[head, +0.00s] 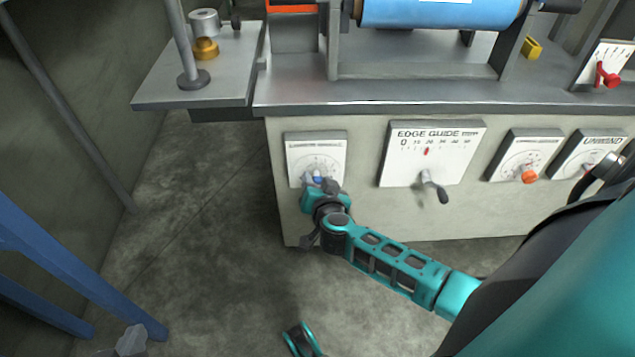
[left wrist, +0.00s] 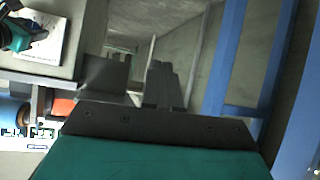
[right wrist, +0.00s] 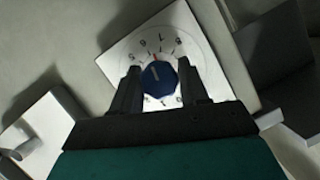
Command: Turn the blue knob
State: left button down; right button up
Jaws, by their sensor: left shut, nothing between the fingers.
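The blue knob (right wrist: 158,75) sits at the middle of a white numbered dial plate (right wrist: 190,38) in the right wrist view. In the head view its plate (head: 316,150) is the leftmost on the machine's front, and the blue knob (head: 313,178) is partly hidden by my right gripper (head: 322,186). The fingers of my right gripper (right wrist: 159,82) stand on either side of the knob, very close to it. I cannot tell whether they press on it. My left gripper (left wrist: 165,68) is shut and empty, away from the panel.
An edge guide plate (head: 435,140) with a grey lever is right of the blue knob's plate. Plates with an orange knob (head: 530,176) and a red handle (head: 608,77) are further right. A blue frame (head: 80,265) stands at left. Bare floor (head: 200,220) lies between.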

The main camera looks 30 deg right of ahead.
jog(key=c, duration=0.5)
jog(key=shift+r+p, duration=0.15)
jog(key=shift+p, duration=0.55)
jog(key=p, duration=0.2)
jog(key=n+p, duration=0.1)
jog(key=p, duration=0.2)
jog(key=shift+a+r+g+h, duration=0.1)
jog(key=shift+r+g+h, duration=0.2)
jog(key=shift+h, duration=0.1)
jog(key=n+p, duration=0.1)
jog(key=p, duration=0.2)
jog(key=shift+f+g+h+p, duration=0.2)
jog(key=shift+g+h+p, duration=0.1)
jog(key=shift+p, duration=0.05)
jog(key=shift+a+f+n+h+p, duration=0.15)
jog(key=shift+n+h+p, duration=0.15)
jog(key=shift+n+p, duration=0.45)
pick_arm(q)
notch_tip(320, 180, up, 8)
jog(key=a, duration=0.2)
jog(key=shift+s+r+y, duration=0.15)
jog(key=shift+s+y, duration=0.25)
jog(key=shift+s, duration=0.05)
pick_arm(e)
jog(key=shift+f+n+g+h, duration=0.1)
jog(key=shift+n+g+h, duration=0.25)
jog(key=shift+n, duration=0.2)
jog(key=shift+c, duration=0.2)
jog(key=o, duration=1)
